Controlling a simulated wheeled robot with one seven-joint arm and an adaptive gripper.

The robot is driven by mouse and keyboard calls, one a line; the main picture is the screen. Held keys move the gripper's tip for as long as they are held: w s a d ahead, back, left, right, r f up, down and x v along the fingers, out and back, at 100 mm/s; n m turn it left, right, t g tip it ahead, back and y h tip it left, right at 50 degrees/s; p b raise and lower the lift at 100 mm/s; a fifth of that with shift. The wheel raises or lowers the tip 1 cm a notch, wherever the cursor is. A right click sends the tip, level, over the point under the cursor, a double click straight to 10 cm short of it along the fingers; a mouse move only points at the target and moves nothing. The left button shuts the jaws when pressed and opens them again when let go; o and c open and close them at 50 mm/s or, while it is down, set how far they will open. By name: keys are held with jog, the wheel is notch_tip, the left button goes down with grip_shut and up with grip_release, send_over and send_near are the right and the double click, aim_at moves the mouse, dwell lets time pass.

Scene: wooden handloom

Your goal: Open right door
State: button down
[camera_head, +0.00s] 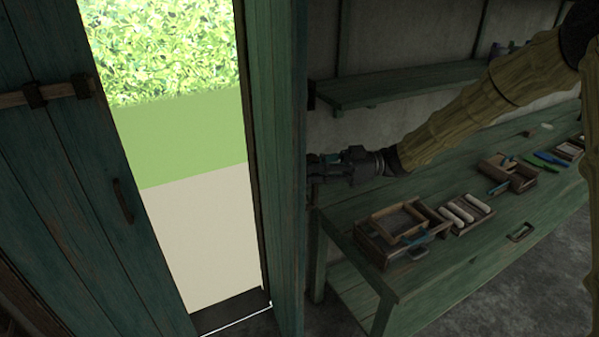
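A green wooden panel (278,150), which looks like the right door, stands upright at a steep angle to my view. A bright doorway gap lies on its left. The left door (55,190), dark teal planks with a wooden latch bar (45,93) and a dark handle (122,200), stands at the left. My gripper (318,168) is at the panel's right side, its fingers pointing left. The fingertips are close to or against that side; contact is unclear. The fingers are small and dark, so I cannot tell whether they are open or shut, or whether they hold a handle.
A green workbench (450,215) stands right of the panel, with wooden boxes (405,228), white rolls (465,210) and tools on it. A green shelf (400,85) is on the wall above. Through the doorway are pale ground (205,240), grass and foliage.

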jog(key=w+d, duration=0.3)
jog(key=d, duration=0.3)
jog(key=shift+w+d, duration=0.3)
jog(key=c, duration=1.4)
grip_release()
jog(key=d, duration=0.4)
jog(key=w+d, duration=0.1)
jog(key=d, duration=0.7)
jog(key=shift+w, duration=0.3)
